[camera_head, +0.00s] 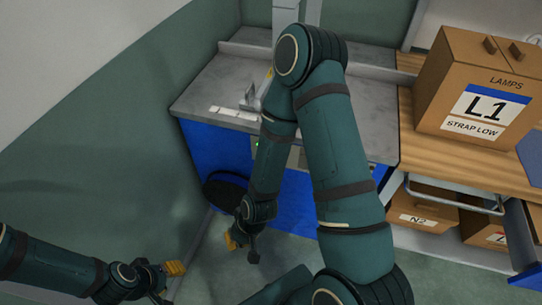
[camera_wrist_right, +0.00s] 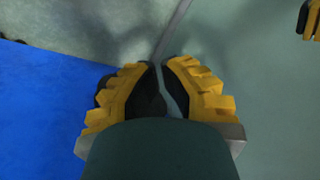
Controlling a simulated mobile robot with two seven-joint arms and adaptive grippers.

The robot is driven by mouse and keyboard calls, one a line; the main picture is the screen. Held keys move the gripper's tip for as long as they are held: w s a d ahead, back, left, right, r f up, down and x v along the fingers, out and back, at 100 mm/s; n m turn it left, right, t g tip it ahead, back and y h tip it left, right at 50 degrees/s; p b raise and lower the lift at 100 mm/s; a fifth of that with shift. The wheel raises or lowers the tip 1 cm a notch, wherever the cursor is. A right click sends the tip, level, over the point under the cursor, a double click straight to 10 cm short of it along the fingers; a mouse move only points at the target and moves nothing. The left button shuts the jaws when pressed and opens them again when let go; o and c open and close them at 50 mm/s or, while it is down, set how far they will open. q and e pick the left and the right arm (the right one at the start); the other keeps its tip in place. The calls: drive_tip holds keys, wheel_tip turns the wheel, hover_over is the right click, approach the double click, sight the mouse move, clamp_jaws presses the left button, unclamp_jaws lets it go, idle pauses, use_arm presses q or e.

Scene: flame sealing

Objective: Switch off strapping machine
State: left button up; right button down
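The strapping machine has a grey top (camera_head: 205,85) and a blue body (camera_head: 218,150), and stands in the middle of the head view. A small green light (camera_head: 258,142) shows on its front, beside a grey panel (camera_head: 293,157). My right arm crosses in front and hides much of that panel. My right gripper (camera_head: 242,248) hangs low before the blue front, apart from it. In the right wrist view, its yellow-backed fingers (camera_wrist_right: 161,72) have a narrow empty gap between them. My left gripper (camera_head: 168,284) is at lower left, empty, with its fingers apart.
A cardboard box marked L1 (camera_head: 485,65) stands on a wooden counter (camera_head: 440,155) at right. Open drawers with boxes (camera_head: 420,212) jut out below. A green wall (camera_head: 110,150) bounds the left side. Some floor (camera_head: 200,285) is clear between my arms.

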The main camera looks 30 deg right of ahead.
drive_tip(key=s+a+r+m+g+y+p, duration=0.25)
drive_tip(key=s+m+g+y, duration=0.25)
drive_tip(key=s+m+y, duration=0.7)
drive_tip(key=w+d+r+m+t+h+p, duration=0.1)
drive_tip(key=w+d+r+m+t+p, duration=0.15)
drive_tip(key=w+m+t, duration=0.8)
drive_tip(key=w+d+r+m+t+h+p, duration=0.1)
drive_tip(key=w+d+r+m+t, duration=0.2)
drive_tip(key=m+t, duration=0.8)
drive_tip(key=w+d+f+m+h, duration=0.1)
drive_tip(key=d+f+m+h, duration=0.1)
drive_tip(key=d+m+h, duration=0.5)
drive_tip(key=w+d+f+m+t+h+p, duration=0.1)
drive_tip(key=w+d+m+h, duration=0.1)
drive_tip(key=d+m+h, duration=0.6)
drive_tip(key=m, duration=0.3)
drive_tip(key=shift+d+f+h, duration=0.15)
drive_tip(key=shift+f+h, duration=0.15)
drive_tip(key=shift+f, duration=0.1)
